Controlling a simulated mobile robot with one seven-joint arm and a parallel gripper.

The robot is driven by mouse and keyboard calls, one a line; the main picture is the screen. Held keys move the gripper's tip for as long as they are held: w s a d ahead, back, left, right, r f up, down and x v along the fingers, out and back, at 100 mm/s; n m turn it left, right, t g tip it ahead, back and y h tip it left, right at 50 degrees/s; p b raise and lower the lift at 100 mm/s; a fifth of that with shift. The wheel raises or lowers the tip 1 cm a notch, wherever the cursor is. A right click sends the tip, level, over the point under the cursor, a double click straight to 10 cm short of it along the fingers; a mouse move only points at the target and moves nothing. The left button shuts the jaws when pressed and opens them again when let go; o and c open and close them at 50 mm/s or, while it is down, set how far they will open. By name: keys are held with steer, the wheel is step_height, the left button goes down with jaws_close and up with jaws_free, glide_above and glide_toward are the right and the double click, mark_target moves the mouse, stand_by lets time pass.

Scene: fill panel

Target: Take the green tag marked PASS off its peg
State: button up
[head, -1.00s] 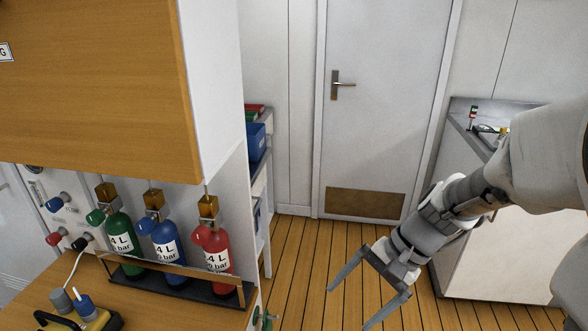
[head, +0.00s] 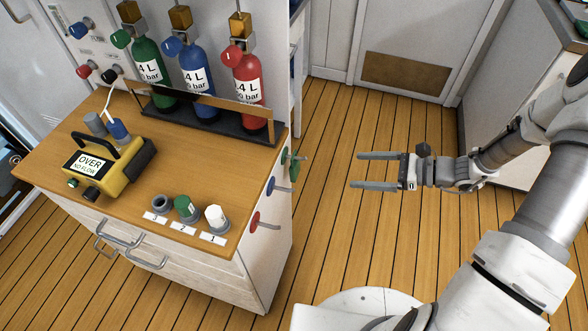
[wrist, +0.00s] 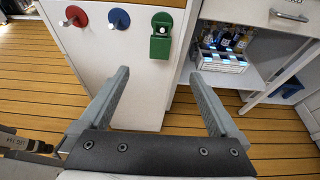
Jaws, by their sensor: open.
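A green tag (wrist: 160,46) hangs from the green peg (wrist: 162,20) on the white cabinet side in the wrist view. Any lettering on it is too small to read. The green peg and tag (head: 291,162) show edge-on in the head view. My gripper (head: 358,171) is open and empty, pointing left towards the cabinet side, with clear air between.
A blue peg (wrist: 119,19) and a red peg (wrist: 76,15) sit beside the green one. An open compartment with a crate of bottles (wrist: 222,60) lies right of the tag. The cabinet top (head: 60,150) holds a yellow meter (head: 105,165) and gas bottles. The floor below my gripper is clear.

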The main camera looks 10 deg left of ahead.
mark_target(297, 167)
steer(key=b+x, duration=0.4)
steer(key=x, duration=1.3)
steer(key=shift+f, duration=0.1)
steer(key=shift+c, duration=0.3)
steer(key=c, duration=1.4)
